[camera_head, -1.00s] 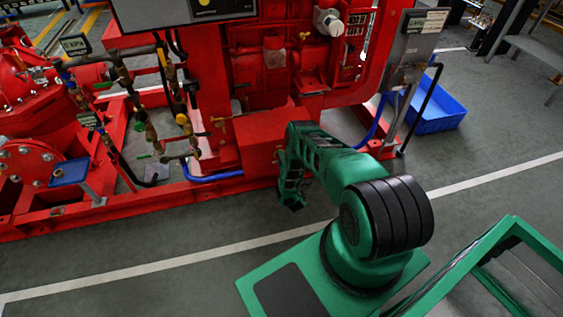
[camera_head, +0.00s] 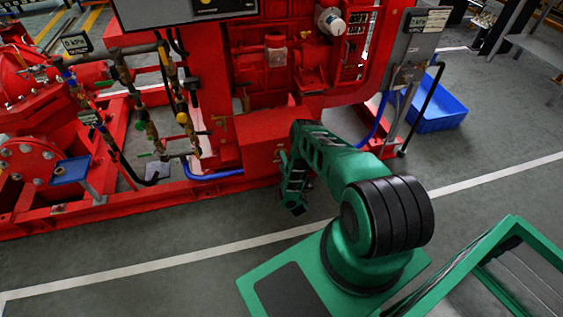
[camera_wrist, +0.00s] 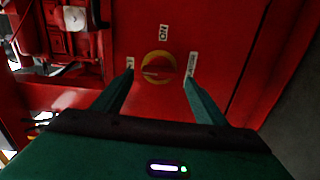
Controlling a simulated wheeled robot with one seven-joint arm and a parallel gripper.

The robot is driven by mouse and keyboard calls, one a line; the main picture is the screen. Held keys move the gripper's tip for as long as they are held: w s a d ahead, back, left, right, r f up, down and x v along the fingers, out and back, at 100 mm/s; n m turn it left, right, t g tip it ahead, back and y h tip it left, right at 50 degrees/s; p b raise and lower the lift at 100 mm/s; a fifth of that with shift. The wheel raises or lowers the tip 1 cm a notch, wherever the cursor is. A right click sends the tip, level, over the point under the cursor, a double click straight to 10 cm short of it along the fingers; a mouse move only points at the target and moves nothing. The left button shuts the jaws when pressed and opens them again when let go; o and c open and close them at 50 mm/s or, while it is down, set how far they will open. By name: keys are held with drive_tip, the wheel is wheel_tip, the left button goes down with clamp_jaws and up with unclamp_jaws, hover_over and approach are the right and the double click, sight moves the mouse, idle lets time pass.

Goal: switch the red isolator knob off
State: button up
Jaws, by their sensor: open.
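The red isolator knob (camera_wrist: 157,69) sits on a round yellow disc on a red panel in the wrist view. Its handle looks roughly level across the disc. An "ON" label (camera_wrist: 164,39) is above the disc, and smaller white labels sit to its left and right, too blurred to read. My gripper (camera_wrist: 158,84) is open and empty, its fingertips on either side of the knob in the picture. Contact cannot be told. In the head view my gripper end (camera_head: 297,200) hangs low beside the red box (camera_head: 264,140); the knob is not clear there.
The red pumpset frame (camera_head: 120,207) runs along the left, with pipes and valves. A grey control box (camera_head: 413,48) on a stand and a blue crate (camera_head: 440,108) are to the right. Grey floor is open in front.

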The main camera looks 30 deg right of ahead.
drive_tip(key=v, duration=0.8)
drive_tip(key=shift+s, duration=0.15)
